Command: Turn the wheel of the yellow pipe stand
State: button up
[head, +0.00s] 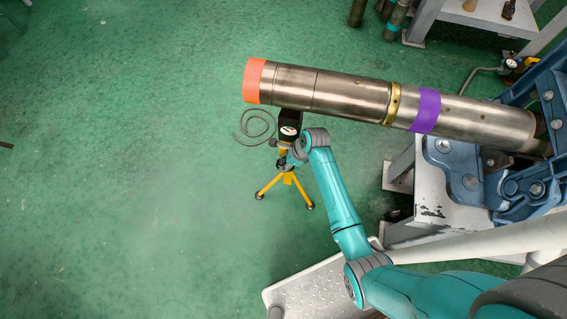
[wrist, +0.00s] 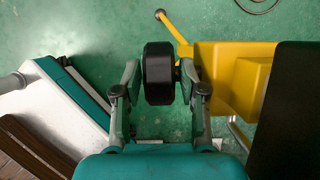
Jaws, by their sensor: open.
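The yellow pipe stand (head: 287,182) stands on its splayed legs on the green floor, under the left part of a long steel pipe (head: 345,93). Its yellow body (wrist: 224,75) fills the right of the wrist view, and the black wheel (wrist: 158,73) sticks out from its left side. My gripper (wrist: 160,75) is open, with one finger on each side of the wheel. Small gaps seem to show between the fingers and the wheel; I cannot tell whether either touches. In the head view my wrist hides the wheel and much of the stand.
A blue vise (head: 520,180) on a grey bench (head: 438,205) holds the pipe's right end. A coiled grey cable (head: 256,126) lies on the floor beside the stand.

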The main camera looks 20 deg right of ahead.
jog(key=shift+x, duration=1.4)
jog(key=shift+s, duration=0.1)
grip_shut()
jog(key=t+y, duration=0.2)
jog(key=shift+d+r+y, duration=0.1)
jog(key=shift+d+y, duration=0.05)
jog(key=shift+y, duration=0.25)
jog(key=t+y, duration=0.2)
jog(key=y, duration=0.1)
jog(key=shift+s+r, duration=0.1)
jog(key=shift+r, duration=0.05)
jog(key=shift+d+r+t+y, duration=0.1)
jog(key=shift+t+y, duration=0.8)
jog(key=shift+y, duration=0.25)
jog(key=shift+d+r+t+y, duration=0.1)
jog(key=shift+t+y, duration=0.8)
jog(key=shift+y, duration=0.25)
jog(key=shift+s+t+y, duration=0.1)
jog(key=shift+t+y, duration=0.2)
jog(key=shift+y, duration=0.2)
